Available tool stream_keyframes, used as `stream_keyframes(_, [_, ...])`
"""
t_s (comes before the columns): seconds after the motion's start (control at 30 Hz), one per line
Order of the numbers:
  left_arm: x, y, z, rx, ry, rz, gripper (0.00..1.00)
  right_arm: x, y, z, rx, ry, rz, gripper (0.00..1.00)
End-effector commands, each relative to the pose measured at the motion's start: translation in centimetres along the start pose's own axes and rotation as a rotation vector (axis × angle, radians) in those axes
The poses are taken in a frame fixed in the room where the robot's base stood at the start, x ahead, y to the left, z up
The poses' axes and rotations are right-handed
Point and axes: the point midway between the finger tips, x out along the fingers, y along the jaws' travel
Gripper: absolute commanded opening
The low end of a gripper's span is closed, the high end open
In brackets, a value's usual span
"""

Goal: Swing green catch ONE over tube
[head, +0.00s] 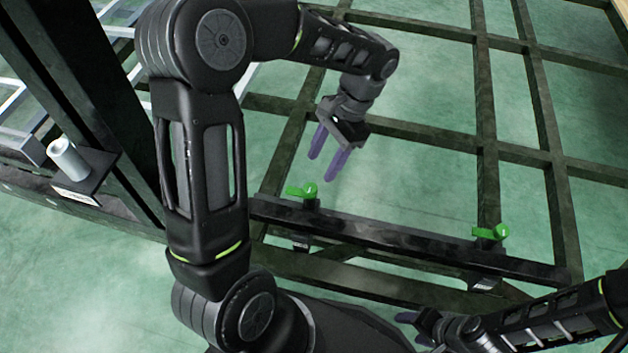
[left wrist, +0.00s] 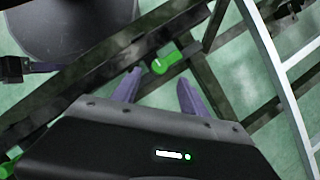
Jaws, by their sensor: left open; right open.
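Two green catches sit on a dark crossbar tube (head: 400,240), the left catch (head: 308,190) near its left end and the right catch (head: 498,232) toward its right end. I cannot read clearly which is ONE. My left gripper (head: 325,165) is open and empty, above and just behind the left catch. In the left wrist view, a green catch (left wrist: 165,62) with a small white mark shows just beyond the open purple fingers (left wrist: 158,82), apart from them. A bit of another green part (left wrist: 6,170) shows at the lower left. My right gripper (head: 412,325) is low, in front of the bar, open, partly cut off.
A dark steel frame (head: 540,130) of crossing beams stands over the green floor. A pale cylinder (head: 68,158) stands on a dark bracket at the left. A pale ladder-like rail (left wrist: 282,85) shows at right in the left wrist view. The frame openings are free.

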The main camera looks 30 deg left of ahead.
Motion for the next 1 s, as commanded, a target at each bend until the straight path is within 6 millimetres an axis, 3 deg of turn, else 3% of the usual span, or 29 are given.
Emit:
stream_keyframes(0.5, [7.0, 0.0, 0.0, 0.000, -0.002, 0.002, 0.51, 1.9, 1.2, -0.6, 0.008, 0.014, 0.006, 0.58])
stream_keyframes(0.87, [7.5, 0.0, 0.0, 0.000, -0.001, 0.001, 0.51, 1.9, 1.2, -0.7, 0.009, 0.015, 0.007, 0.58])
stream_keyframes(1.0, [7.5, 0.0, 0.0, 0.000, -0.001, 0.001, 0.40, 1.9, 1.2, -0.7, 0.008, 0.015, 0.007, 0.58])
